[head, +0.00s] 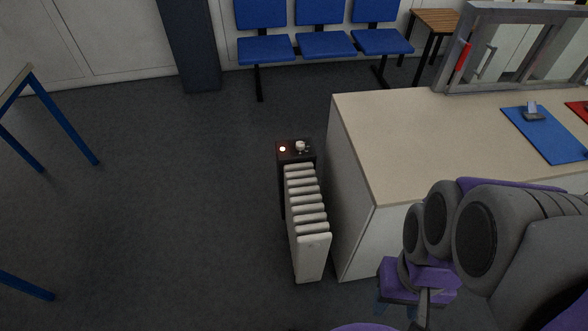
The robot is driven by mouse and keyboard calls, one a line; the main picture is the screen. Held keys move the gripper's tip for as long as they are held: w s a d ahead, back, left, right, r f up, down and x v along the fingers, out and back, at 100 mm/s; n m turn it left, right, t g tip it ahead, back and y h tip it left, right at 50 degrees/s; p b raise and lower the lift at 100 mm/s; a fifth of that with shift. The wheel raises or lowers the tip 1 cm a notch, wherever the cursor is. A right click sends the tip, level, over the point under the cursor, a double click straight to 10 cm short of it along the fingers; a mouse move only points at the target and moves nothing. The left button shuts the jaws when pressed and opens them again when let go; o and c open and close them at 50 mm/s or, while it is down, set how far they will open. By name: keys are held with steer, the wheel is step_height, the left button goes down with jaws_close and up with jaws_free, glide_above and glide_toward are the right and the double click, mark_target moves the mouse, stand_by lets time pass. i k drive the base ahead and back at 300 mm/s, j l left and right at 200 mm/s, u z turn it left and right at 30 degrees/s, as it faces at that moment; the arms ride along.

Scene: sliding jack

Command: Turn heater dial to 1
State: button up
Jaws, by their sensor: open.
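The heater (311,245) is a white ribbed radiator with a black control box (292,158) at its far end. It stands on the floor beside the counter's left side. The dial (300,146) is a small pale knob on top of the black box, next to a glowing reddish light (282,149). The dial's marks and setting are too small to read. My gripper (404,308) is at the lower right, below and to the right of the heater and apart from it. It is open and seems empty; its fingertips are partly hidden or cut by the frame edge.
The counter (400,130) stands close along the heater's right, with a grey frame (500,45) and a blue mat (548,133) on top. Blue chairs (325,45) line the back wall. A blue-legged table (62,118) is at left. The floor left of the heater is clear.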

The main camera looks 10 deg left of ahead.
mark_target(300, 145)
steer(key=i+j, duration=0.15)
steer(key=j, duration=0.25)
steer(key=i+j, duration=0.2)
steer(key=j, duration=0.2)
steer(key=i+j+u, duration=0.1)
steer(key=j, duration=0.3)
steer(key=k+z, duration=0.1)
steer(key=k, duration=0.95)
steer(key=z, duration=1.5)
steer(key=i+j, duration=0.1)
steer(key=j, duration=0.45)
steer(key=i+j, duration=0.15)
steer(key=j, duration=0.4)
steer(key=i+j, duration=0.1)
steer(key=j, duration=0.45)
steer(key=i+j+z, duration=0.1)
steer(key=j, duration=0.4)
steer(key=i+j, duration=0.15)
steer(key=j, duration=0.4)
steer(key=i+j, duration=0.1)
steer(key=j, duration=0.45)
steer(key=i+j, duration=0.1)
steer(key=j, duration=0.45)
steer(key=i+z, duration=0.05)
